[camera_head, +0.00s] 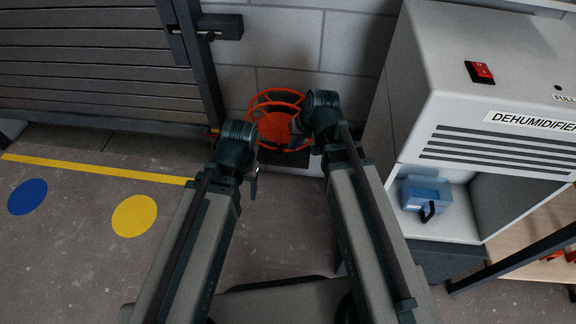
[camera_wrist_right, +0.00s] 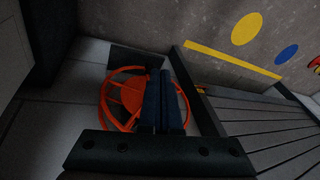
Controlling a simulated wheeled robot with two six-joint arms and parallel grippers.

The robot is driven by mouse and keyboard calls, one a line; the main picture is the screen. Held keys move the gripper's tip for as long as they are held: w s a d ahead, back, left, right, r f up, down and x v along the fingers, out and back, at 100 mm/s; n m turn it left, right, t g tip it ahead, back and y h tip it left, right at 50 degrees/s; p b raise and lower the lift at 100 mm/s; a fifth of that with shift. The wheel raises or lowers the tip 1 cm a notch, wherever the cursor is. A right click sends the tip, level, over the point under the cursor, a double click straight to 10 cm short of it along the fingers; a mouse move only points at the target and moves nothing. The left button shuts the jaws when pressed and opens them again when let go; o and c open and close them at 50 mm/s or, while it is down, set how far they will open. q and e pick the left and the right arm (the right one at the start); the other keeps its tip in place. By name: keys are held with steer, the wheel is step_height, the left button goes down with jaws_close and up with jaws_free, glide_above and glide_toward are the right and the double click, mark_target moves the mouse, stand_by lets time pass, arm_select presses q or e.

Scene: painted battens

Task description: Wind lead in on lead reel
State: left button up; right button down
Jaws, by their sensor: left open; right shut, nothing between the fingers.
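The orange lead reel (camera_head: 270,122) stands low against the grey block wall, between my two arms in the head view. It also shows in the right wrist view (camera_wrist_right: 122,92), left of and partly behind the fingers. My right gripper (camera_head: 296,137) is in front of the reel's right part, its fingers (camera_wrist_right: 163,92) shut with nothing between them. I cannot tell whether it touches the reel. My left gripper (camera_head: 254,186) is open and empty, below and left of the reel. I cannot make out the lead; part of the reel is hidden by my right wrist.
A slatted grey shutter (camera_head: 95,60) with a dark post is at the left. Yellow and blue floor discs (camera_head: 134,215) lie on open floor at the left.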

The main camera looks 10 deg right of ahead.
steer(key=w+d+f+m+t+b, duration=0.1)
steer(key=w+d+f+b, duration=0.2)
steer(key=f+b, duration=0.3)
steer(key=w+d+f+m+t+y+b, duration=0.1)
steer(key=w+d+f+t+b, duration=0.1)
steer(key=f+b, duration=0.4)
steer(key=shift+w+d+f+m, duration=0.15)
steer(key=shift+w+d+m, duration=0.15)
steer(key=shift+w+d, duration=0.75)
steer(key=shift+w+a, duration=0.15)
steer(key=shift+w, duration=0.05)
steer(key=w+a+f+b, duration=0.6)
steer(key=f+b, duration=0.2)
steer(key=b, duration=0.1)
steer(key=shift+a+f, duration=0.3)
steer(key=shift+a, duration=0.1)
